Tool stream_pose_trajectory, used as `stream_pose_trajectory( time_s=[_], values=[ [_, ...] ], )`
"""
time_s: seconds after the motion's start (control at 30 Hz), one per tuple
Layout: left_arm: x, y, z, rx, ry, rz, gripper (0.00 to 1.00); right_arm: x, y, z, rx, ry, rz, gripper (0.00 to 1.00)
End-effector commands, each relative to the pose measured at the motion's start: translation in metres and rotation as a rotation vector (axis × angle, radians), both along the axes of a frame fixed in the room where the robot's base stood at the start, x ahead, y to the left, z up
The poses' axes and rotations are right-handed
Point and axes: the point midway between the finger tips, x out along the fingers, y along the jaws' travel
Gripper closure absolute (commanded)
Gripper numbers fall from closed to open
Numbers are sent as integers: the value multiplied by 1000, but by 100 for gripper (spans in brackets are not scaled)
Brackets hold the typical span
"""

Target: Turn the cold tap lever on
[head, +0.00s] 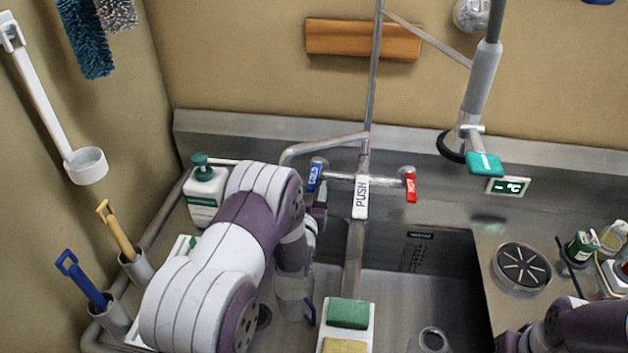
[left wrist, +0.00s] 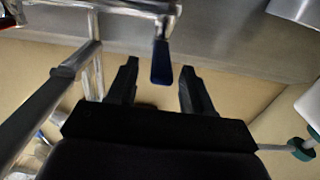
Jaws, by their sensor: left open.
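The blue cold tap lever (head: 315,176) hangs at the left end of the tap's crossbar above the sink. In the left wrist view the blue lever (left wrist: 161,62) shows between the two black finger tips, with gaps on both sides. My left gripper (left wrist: 157,76) is open and empty around the lever's end. In the head view my left gripper (head: 318,200) is mostly hidden behind my own arm, just below the lever. The red hot lever (head: 410,185) is at the crossbar's right end. My right gripper is out of view.
A white PUSH plate (head: 360,197) hangs between the levers, beside the upright pipe (head: 376,70). A soap bottle (head: 205,190) stands left of my arm. Sponges (head: 348,314) sit in a holder at the sink (head: 395,290). A spray hose (head: 482,85) hangs right.

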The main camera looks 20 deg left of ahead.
Motion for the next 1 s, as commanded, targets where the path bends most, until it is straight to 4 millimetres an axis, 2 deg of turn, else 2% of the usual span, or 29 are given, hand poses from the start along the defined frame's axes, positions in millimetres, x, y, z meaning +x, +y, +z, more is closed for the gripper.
stream_pose_trajectory(
  time_s=[0.1,0.2,0.33,0.57,0.73,1.0],
  values=[
    [24,7,-3,0,-1,1,49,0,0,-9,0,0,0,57],
    [38,10,-2,1,0,1,49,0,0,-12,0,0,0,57],
    [47,12,0,1,0,0,49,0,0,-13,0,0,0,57],
    [48,12,0,1,1,0,49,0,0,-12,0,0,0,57],
    [48,12,0,0,1,0,100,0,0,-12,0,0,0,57],
    [50,16,-1,0,0,-6,100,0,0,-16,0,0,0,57]
  ],
)
